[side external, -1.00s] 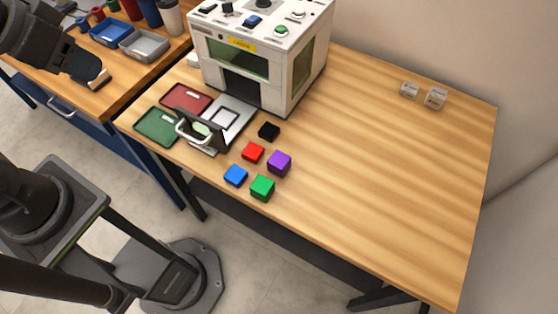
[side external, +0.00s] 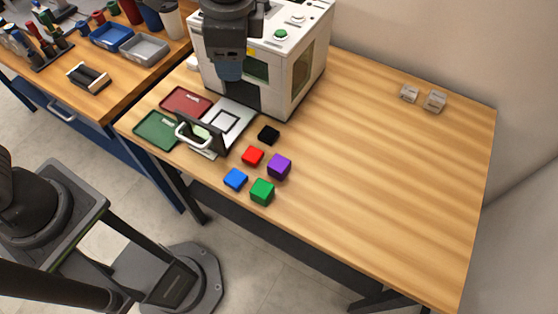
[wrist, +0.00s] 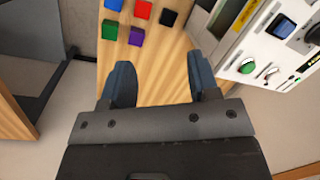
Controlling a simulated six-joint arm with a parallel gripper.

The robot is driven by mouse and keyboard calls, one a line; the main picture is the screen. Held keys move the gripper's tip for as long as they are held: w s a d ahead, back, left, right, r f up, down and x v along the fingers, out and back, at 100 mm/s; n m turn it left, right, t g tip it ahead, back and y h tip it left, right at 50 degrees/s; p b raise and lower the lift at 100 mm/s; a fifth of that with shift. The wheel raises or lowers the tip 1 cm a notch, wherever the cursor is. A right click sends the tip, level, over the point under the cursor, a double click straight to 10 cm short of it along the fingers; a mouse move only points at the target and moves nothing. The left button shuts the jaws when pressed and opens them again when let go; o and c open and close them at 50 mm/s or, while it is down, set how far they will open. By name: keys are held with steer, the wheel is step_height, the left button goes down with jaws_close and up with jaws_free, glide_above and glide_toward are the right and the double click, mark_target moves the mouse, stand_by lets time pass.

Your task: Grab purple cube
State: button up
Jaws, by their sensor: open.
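The purple cube (side external: 279,167) sits on the wooden table in the side external view, right of a red block (side external: 253,156) and behind a green cube (side external: 262,191). It also shows in the wrist view (wrist: 136,36), beyond my left finger. My gripper (side external: 229,72) is in front of the laser marker, well above the table and up and left of the purple cube. In the wrist view my gripper (wrist: 163,80) has its two fingers wide apart with nothing between them but table.
A blue block (side external: 235,178) and a black block (side external: 269,135) lie near the purple cube. The white laser marker (side external: 297,65) stands behind, with its handled door, a red tray (side external: 186,101) and a green tray (side external: 157,130) in front. The table's right side is mostly clear.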

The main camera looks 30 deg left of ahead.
steer(key=w+d+f+m+y, duration=0.1)
steer(key=d+f+m, duration=0.2)
steer(key=d+f, duration=0.3)
steer(key=m+y, duration=0.2)
steer(key=m, duration=0.2)
glide_toward(279, 163)
steer(key=shift+g, duration=0.4)
steer(key=x, duration=1)
steer(key=shift+w+f, duration=0.25)
steer(key=shift+w, duration=0.1)
steer(key=shift+c, duration=0.4)
steer(key=c, duration=0.7)
steer(key=shift+r, duration=0.1)
